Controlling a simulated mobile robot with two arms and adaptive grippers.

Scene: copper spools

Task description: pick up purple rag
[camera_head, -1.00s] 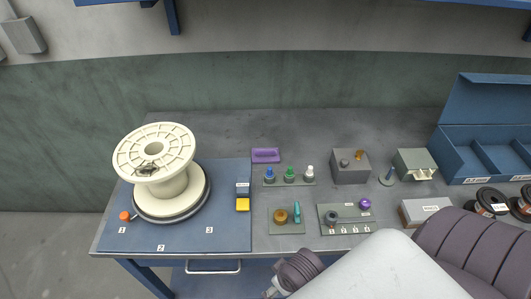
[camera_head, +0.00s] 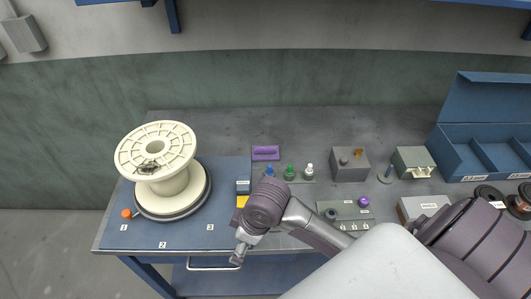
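The purple rag (camera_head: 266,153) lies flat on the grey bench top, behind the row of small bottles and right of the blue mat. It is fully visible and nothing touches it. My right arm reaches in from the lower right, and its gripper end (camera_head: 239,254) hangs near the bench's front edge, well in front of the rag and apart from it. The fingers are small and dark, so whether they are open or shut does not show. My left gripper is not in view.
A large cream spool (camera_head: 160,180) stands on the blue mat (camera_head: 190,233) at left. Blue, green and white-capped bottles (camera_head: 289,173) stand just in front of the rag. A grey block (camera_head: 350,166) is to its right. The bench behind the rag is clear.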

